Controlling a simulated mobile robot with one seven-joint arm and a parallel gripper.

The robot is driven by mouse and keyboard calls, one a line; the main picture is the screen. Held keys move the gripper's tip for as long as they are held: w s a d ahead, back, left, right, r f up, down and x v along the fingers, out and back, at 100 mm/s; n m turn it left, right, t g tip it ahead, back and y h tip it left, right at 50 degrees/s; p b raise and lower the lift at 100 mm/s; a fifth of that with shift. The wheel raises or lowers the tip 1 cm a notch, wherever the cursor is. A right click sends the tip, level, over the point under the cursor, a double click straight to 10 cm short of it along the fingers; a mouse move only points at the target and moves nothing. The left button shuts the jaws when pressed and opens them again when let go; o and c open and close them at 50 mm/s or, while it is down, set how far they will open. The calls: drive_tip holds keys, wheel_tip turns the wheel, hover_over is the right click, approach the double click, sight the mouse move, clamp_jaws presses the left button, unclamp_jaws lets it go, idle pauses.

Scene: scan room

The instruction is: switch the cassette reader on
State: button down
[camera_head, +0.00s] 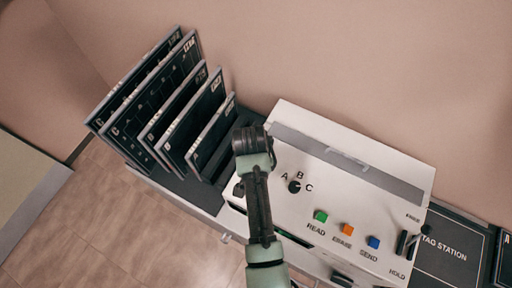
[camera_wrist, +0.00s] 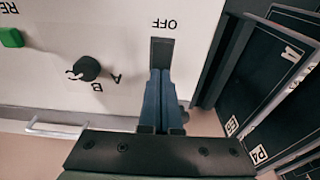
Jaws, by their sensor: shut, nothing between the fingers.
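The cassette reader (camera_head: 320,170) is a white, sloped-top box in the head view. Its white panel (camera_wrist: 110,30) fills the upper left of the wrist view. A dark upright switch plate (camera_wrist: 161,48) sits beside the upside-down word OFF. My gripper (camera_wrist: 160,74) is shut and empty, with its blue-grey fingertips right at the lower end of this plate. I cannot tell whether they touch it. The fingers hide that end and any label there. In the head view my arm covers the switch area at the panel's left.
A black selector knob (camera_head: 294,187) marked A, B, C is close by. Green (camera_head: 320,216), orange (camera_head: 347,229) and blue (camera_head: 374,242) buttons follow to the right. Several dark panels (camera_head: 192,110) stand in a rack at left. A handle (camera_head: 347,158) lies along the reader's back.

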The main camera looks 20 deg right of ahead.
drive_tip(key=shift+f+b, duration=0.35)
drive_tip(key=shift+f, duration=0.3)
drive_tip(key=shift+r, duration=0.15)
wheel_tip(320, 180, up, 7)
drive_tip(key=p, duration=0.7)
drive_tip(key=shift+w, duration=0.1)
idle(0.6)
